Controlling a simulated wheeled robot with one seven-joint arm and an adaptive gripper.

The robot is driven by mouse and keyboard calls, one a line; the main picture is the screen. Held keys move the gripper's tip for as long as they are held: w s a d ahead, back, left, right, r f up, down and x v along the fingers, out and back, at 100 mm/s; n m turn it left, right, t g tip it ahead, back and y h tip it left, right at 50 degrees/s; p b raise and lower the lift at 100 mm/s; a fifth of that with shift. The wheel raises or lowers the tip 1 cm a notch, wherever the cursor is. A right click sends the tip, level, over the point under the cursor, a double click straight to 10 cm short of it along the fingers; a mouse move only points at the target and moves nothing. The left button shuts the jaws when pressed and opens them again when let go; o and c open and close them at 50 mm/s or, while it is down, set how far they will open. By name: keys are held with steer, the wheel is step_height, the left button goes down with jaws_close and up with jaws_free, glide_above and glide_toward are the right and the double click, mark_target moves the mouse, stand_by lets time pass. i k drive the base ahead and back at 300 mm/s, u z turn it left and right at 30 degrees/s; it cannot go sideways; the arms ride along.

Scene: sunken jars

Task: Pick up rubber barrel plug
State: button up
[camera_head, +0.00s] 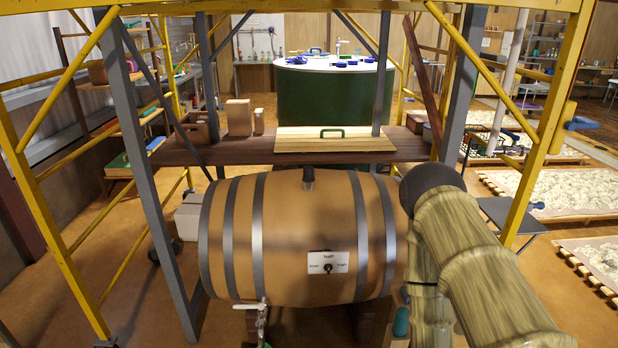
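A dark rubber barrel plug (308,178) sits upright in the top middle of the wooden barrel (300,240). The barrel lies on its side with dark metal hoops around it. The plug stands up above the staves, just in front of a dark plank shelf. A thick straw-coloured jointed shape with a dark round cap, which looks like my arm, fills the lower right and overlaps the barrel's right end. My gripper is not visible, so its fingers and any contents cannot be told.
A yellow and grey metal frame (465,80) surrounds the barrel. The plank shelf (230,152) behind it bears a pale board with a green handle (332,132) and wooden blocks (239,117). A labelled switch plate (328,262) and a tap (262,308) are on the barrel's front.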

mark_target(308, 176)
steer(key=k, duration=0.55)
steer(key=u, duration=0.55)
steer(key=i, duration=0.5)
steer(key=u, duration=0.45)
steer(key=i, duration=1.4)
steer(key=z, duration=0.55)
